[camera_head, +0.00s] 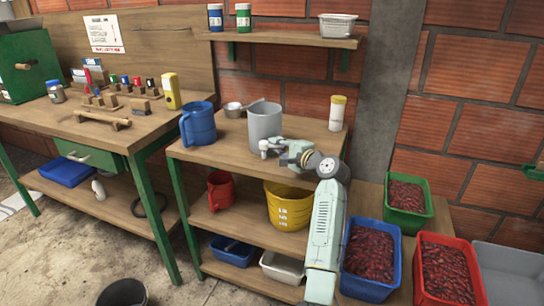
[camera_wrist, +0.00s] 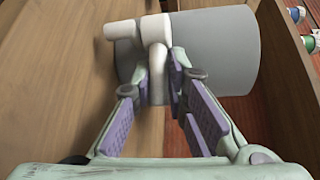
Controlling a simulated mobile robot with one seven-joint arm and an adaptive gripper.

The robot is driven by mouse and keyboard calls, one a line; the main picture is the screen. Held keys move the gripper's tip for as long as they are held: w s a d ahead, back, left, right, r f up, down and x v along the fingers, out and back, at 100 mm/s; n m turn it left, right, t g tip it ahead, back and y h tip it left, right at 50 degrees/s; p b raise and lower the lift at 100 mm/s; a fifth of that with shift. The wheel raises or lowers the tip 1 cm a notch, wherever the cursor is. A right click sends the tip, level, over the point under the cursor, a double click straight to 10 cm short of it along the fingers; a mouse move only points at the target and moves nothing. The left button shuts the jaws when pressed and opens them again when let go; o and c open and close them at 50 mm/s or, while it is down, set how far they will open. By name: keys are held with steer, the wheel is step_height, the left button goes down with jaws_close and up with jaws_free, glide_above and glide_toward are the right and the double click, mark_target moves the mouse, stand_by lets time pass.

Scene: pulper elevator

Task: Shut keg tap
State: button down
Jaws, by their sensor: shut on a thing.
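The grey keg (camera_head: 265,118) stands upright on the top of the wooden shelf unit. Its pale grey tap (camera_head: 265,146) sticks out low on the near side. In the wrist view the keg (camera_wrist: 215,60) lies sideways, with the tap (camera_wrist: 123,29) in front of it. My gripper (camera_head: 278,150) is at the tap, reaching in from the front right. In the wrist view its two fingers (camera_wrist: 161,85) close around the tap's long pale part (camera_wrist: 156,58). The fingertips partly hide this part, and the spout is hard to make out in the head view.
A blue jug (camera_head: 198,125) stands left of the keg, and a small metal pot (camera_head: 233,110) is behind it. A yellow-lidded container (camera_head: 337,113) stands to the right. A yellow bucket (camera_head: 289,206) sits on the shelf below. Crates of red beans (camera_head: 370,250) are at the right.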

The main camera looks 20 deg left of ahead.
steer(key=shift+w+f, duration=0.1)
steer(key=shift+f, duration=0.2)
steer(key=c, duration=1.8)
jaws_free()
steer(key=shift+o, duration=1)
steer(key=shift+r, duration=0.15)
steer(key=v, duration=1.2)
steer(key=shift+w, duration=0.1)
steer(key=shift+c, duration=0.2)
